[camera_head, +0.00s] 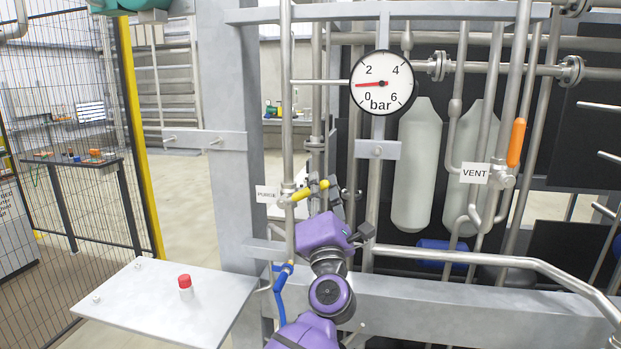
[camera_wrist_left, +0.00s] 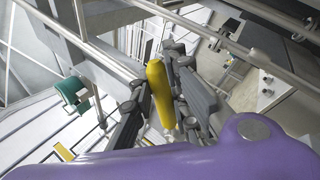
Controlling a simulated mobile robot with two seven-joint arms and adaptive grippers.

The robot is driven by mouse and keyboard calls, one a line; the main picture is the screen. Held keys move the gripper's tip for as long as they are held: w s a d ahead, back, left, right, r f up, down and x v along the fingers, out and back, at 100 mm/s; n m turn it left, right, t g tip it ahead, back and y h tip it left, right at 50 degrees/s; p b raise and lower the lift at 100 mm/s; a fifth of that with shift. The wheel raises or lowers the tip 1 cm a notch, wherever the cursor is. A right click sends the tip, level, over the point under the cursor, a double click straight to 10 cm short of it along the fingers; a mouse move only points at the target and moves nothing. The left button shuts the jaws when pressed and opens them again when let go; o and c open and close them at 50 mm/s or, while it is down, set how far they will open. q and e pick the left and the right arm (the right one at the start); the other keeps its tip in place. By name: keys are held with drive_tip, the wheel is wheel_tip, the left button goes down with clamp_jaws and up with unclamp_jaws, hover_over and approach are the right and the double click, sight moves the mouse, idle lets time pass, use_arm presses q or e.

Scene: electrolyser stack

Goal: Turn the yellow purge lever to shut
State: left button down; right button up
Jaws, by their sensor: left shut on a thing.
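The yellow purge lever (camera_head: 310,190) is on the vertical pipe beside the PURGE label (camera_head: 266,194) in the head view. It points to the right and slightly up from its valve. My left gripper (camera_head: 331,189), purple at the wrist, reaches up to it from below and is shut on its outer part. In the left wrist view the yellow lever (camera_wrist_left: 158,92) lies between the two dark fingers (camera_wrist_left: 160,105). The fingers hide part of the lever in the head view. My right gripper is not in view.
A round gauge (camera_head: 384,83) reads about 1 bar. An orange VENT lever (camera_head: 516,142) stands upright at the right. A blue-handled lever (camera_head: 284,276) is below the purge valve. A red-capped item (camera_head: 185,283) stands on the plate (camera_head: 140,306) at the left. A rail crosses at lower right.

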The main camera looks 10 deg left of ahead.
use_arm(q)
drive_tip(key=f+m+h, duration=0.1)
drive_tip(key=m+h, duration=0.1)
drive_tip(key=m, duration=0.1)
drive_tip(key=f+m+t+h, duration=0.1)
drive_tip(key=f+m+h, duration=0.1)
drive_tip(key=m+h, duration=0.1)
drive_tip(key=d+f+m+t+h, duration=0.1)
drive_tip(key=m+h, duration=0.1)
drive_tip(key=m, duration=0.2)
drive_tip(key=shift+f+m, duration=0.3)
drive_tip(key=shift+f, duration=0.05)
drive_tip(key=shift+h, duration=0.4)
drive_tip(key=c, duration=1.7)
unclamp_jaws()
drive_tip(key=shift+o, duration=0.2)
drive_tip(key=shift+s+f, duration=0.1)
drive_tip(key=v, duration=1.1)
drive_tip(key=shift+s+f, duration=0.15)
drive_tip(key=shift+s, duration=0.25)
